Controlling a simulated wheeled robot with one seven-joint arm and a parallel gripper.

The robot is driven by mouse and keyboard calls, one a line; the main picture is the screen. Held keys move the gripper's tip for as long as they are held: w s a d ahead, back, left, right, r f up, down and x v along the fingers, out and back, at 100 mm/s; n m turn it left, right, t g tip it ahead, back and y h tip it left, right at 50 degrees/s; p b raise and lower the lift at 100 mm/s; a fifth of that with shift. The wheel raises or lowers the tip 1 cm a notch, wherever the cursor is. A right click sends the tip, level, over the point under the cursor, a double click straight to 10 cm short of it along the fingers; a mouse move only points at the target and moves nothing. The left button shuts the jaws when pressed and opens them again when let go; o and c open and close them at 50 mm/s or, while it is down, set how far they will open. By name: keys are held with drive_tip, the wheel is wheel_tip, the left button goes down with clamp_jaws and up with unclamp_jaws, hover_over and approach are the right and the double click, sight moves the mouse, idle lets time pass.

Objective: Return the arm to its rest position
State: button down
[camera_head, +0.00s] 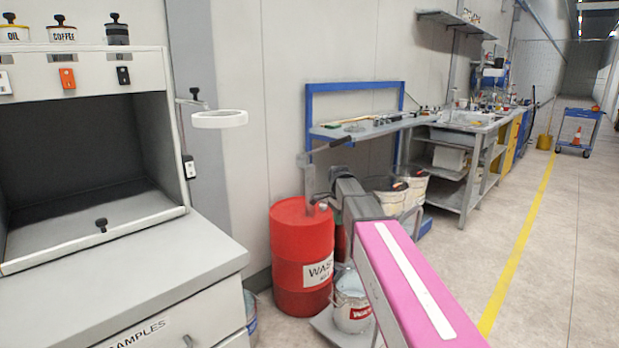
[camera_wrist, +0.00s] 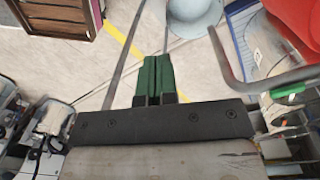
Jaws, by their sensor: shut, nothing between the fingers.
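My gripper (camera_wrist: 154,64) shows in the wrist view with its two green fingers side by side and touching, and nothing is between them. The black bracket behind the fingers crosses the lower part of that view. In the camera_head view my arm (camera_head: 400,285) reaches out from the lower right as a pink link with a white stripe, ending in grey parts in front of the red drum (camera_head: 300,262). I cannot make out the fingers clearly there.
A grey cabinet (camera_head: 215,248) with an open dark booth stands at the left. A white pail (camera_head: 352,308) stands beside the drum. A blue-framed bench (camera_head: 330,128) is behind the arm. The floor (camera_head: 560,250) to the right is clear.

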drive_tip(key=s+d+f+n, duration=0.4)
drive_tip(key=s+f+n, duration=0.3)
drive_tip(key=s, duration=0.5)
drive_tip(key=s+d+f+n, duration=0.3)
drive_tip(key=s+f+n, duration=0.4)
drive_tip(key=s+f, duration=0.4)
drive_tip(key=shift+s+d+f, duration=0.4)
drive_tip(key=shift+s, duration=0.4)
